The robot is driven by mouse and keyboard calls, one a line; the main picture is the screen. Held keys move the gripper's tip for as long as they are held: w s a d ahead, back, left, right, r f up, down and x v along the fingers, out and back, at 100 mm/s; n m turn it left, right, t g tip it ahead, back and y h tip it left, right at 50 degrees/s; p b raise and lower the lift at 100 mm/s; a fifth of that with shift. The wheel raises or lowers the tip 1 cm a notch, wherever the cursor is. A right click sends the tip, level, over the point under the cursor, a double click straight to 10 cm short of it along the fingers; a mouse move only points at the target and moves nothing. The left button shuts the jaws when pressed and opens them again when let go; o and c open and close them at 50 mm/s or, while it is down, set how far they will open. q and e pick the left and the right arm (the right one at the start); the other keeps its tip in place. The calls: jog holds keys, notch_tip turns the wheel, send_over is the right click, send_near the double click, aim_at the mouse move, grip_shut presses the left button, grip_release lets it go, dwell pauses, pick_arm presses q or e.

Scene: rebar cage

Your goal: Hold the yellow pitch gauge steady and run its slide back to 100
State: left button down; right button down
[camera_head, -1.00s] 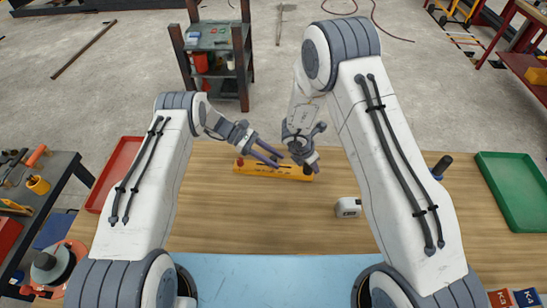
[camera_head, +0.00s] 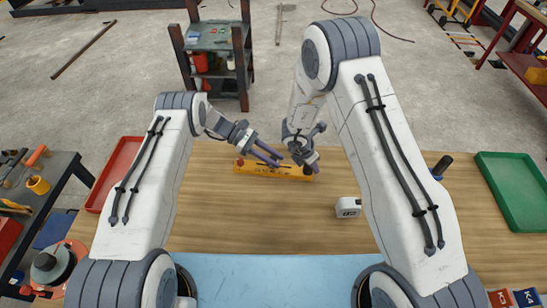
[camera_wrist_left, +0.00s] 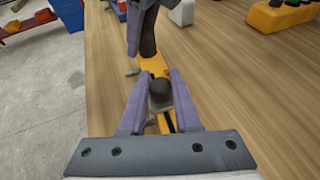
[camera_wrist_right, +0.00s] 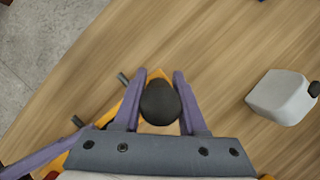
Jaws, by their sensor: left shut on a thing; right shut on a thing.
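The yellow pitch gauge (camera_head: 270,172) lies on the wooden table, running left to right in the head view, with a red knob (camera_head: 240,162) at its left end. My left gripper (camera_head: 279,159) is shut on a small dark knob (camera_wrist_left: 160,90) on the gauge. My right gripper (camera_head: 312,166) is shut on a larger, rounded dark knob (camera_wrist_right: 160,102) near the gauge's right end. In the left wrist view the right gripper stands just beyond the left one, along the yellow body (camera_wrist_left: 155,66). The scale marks are too small to read, and the fingers hide part of the gauge.
A white container (camera_head: 348,208) stands on the table, right of the gauge and nearer me. A red tray (camera_head: 97,200) is at the left edge and a green tray (camera_head: 512,190) at the right. The wood between the gauge and the blue mat (camera_head: 270,280) is clear.

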dwell(0.6)
pick_arm(q)
jog(key=shift+s+d, duration=0.15)
jog(key=shift+d, duration=1.25)
jog(key=c, duration=0.6)
grip_release()
jog(key=shift+a, duration=0.15)
jog(key=v, duration=1.1)
jog(key=shift+w+a+r, duration=0.15)
jog(key=shift+w+a, duration=0.05)
jog(key=shift+a, duration=0.1)
